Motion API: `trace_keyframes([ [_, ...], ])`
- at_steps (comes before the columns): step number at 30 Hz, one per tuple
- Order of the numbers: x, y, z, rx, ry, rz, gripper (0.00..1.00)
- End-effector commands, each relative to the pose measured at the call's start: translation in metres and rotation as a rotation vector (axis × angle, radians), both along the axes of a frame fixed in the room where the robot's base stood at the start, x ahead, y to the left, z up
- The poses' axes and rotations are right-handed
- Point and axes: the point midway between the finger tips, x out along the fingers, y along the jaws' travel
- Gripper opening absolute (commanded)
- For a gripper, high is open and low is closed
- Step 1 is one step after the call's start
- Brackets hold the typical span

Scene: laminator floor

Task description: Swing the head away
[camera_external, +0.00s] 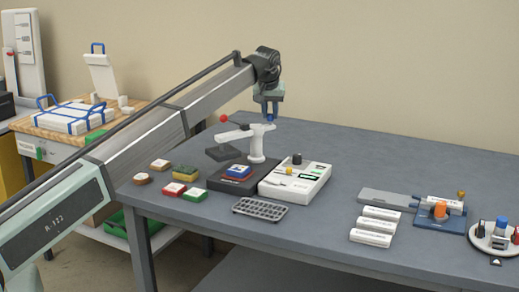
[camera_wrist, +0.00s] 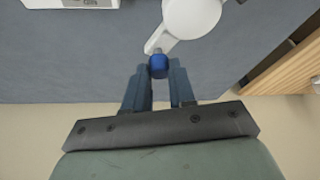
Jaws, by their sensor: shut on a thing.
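The white head (camera_external: 235,134) sits on an upright white post (camera_external: 257,148) on the grey table. A lever with a red ball (camera_external: 223,118) sticks out at its left. A small blue knob (camera_external: 269,118) is at its right end. My gripper (camera_external: 268,112) comes down from above and is shut on this knob. In the wrist view the blue knob (camera_wrist: 159,66) is between my fingertips (camera_wrist: 159,74), on a short white arm from the round white part (camera_wrist: 192,14). A dark plate (camera_external: 223,153) is under the head's left side.
A blue and red block (camera_external: 238,171) lies on a dark base in front. Several coloured blocks (camera_external: 186,173) and a grey rack (camera_external: 260,209) are near the front edge. The table behind the post is clear.

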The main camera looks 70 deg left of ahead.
Motion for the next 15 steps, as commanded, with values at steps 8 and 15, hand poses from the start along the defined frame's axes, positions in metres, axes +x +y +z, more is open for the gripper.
trace_keyframes([
  [8, -0.001, -0.014, -0.001, 0.000, -0.001, -0.262, 0.00],
  [15, -0.002, -0.025, -0.001, 0.000, -0.001, -0.481, 0.00],
])
